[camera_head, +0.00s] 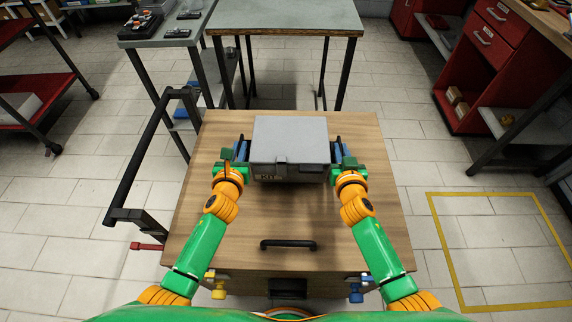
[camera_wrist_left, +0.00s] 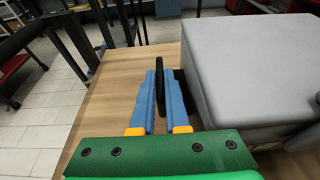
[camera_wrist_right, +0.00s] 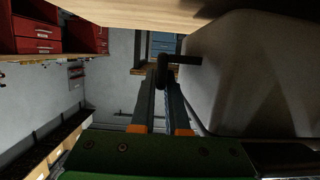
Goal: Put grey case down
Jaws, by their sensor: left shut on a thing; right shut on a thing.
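The grey case (camera_head: 290,140), marked "KIT" on its front, is over the wooden top (camera_head: 290,215) of a cart, roughly level. I cannot tell whether its underside touches the wood. My left gripper (camera_head: 237,150) is shut on the case's black left handle, which shows between the blue fingers in the left wrist view (camera_wrist_left: 160,80). My right gripper (camera_head: 339,150) is shut on the right handle, a dark bar in the right wrist view (camera_wrist_right: 164,70). The case fills the right side of both wrist views (camera_wrist_left: 255,70).
The wooden top is bare around the case. A black handle (camera_head: 288,244) lies at its near side, and a black push bar (camera_head: 140,165) stands at its left. A grey table (camera_head: 285,18) is behind. Red drawers (camera_head: 490,45) stand at the right.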

